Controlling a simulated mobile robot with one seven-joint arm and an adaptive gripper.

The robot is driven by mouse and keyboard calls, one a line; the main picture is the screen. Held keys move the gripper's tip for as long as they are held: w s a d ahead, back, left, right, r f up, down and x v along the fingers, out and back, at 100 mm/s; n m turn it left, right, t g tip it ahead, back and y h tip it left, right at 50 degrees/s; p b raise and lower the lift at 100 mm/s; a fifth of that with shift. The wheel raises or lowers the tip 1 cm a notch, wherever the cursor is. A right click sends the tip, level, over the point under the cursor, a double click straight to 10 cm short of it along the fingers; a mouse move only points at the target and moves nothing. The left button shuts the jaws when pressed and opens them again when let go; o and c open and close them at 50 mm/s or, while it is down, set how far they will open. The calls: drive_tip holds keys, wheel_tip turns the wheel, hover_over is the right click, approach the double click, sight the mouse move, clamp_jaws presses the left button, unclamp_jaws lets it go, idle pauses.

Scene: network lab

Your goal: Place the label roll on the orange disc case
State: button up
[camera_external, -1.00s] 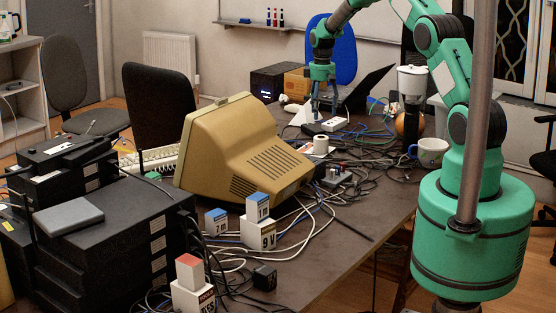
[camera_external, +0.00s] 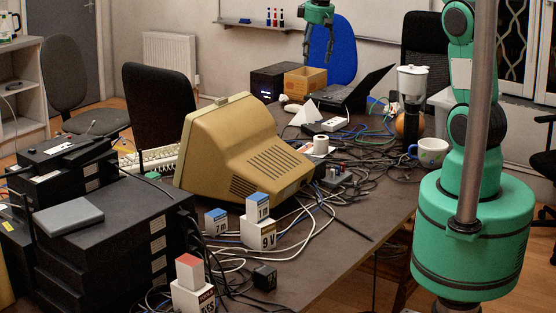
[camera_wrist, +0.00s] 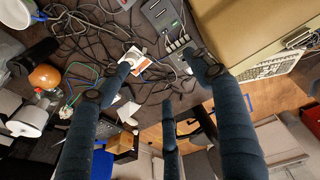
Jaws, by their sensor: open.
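The white label roll (camera_external: 321,145) stands upright on the desk's middle, right of the beige monitor. In the wrist view the roll (camera_wrist: 133,57) appears over a small orange-and-white square, likely the orange disc case (camera_wrist: 143,66); a finger hides part of them. I cannot tell the exact contact between roll and case. In the external view the case is hardly visible. My gripper (camera_external: 319,56) is open and empty, high above the far part of the desk, well apart from the roll. Its spread fingers (camera_wrist: 166,70) show in the wrist view.
The beige monitor (camera_external: 240,150) stands left of the roll. Tangled cables and a power strip (camera_external: 325,127) lie around it. A blender (camera_external: 412,85), a mug (camera_external: 430,150), a laptop (camera_external: 360,93) and a cardboard box (camera_external: 305,80) also stand on the desk.

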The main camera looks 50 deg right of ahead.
drive_tip(key=s+a+r+t, duration=0.1)
drive_tip(key=s+a+r, duration=0.4)
drive_tip(key=s+a, duration=0.3)
drive_tip(key=s+a+r+t, duration=0.1)
drive_tip(key=s+a+r, duration=0.55)
drive_tip(key=s, duration=0.35)
drive_tip(key=s+a+f, duration=0.1)
drive_tip(key=s+a, duration=0.1)
drive_tip(key=s, duration=0.4)
drive_tip(key=s+a+f+t, duration=0.1)
drive_tip(key=s+a, duration=0.2)
drive_tip(key=s, duration=0.3)
drive_tip(key=s+a+f+m, duration=0.1)
drive_tip(key=s+a, duration=0.1)
drive_tip(key=s, duration=0.4)
drive_tip(key=shift+s+a+t+y, duration=0.15)
drive_tip(key=shift+a+t+y, duration=0.15)
drive_tip(key=shift+a, duration=0.1)
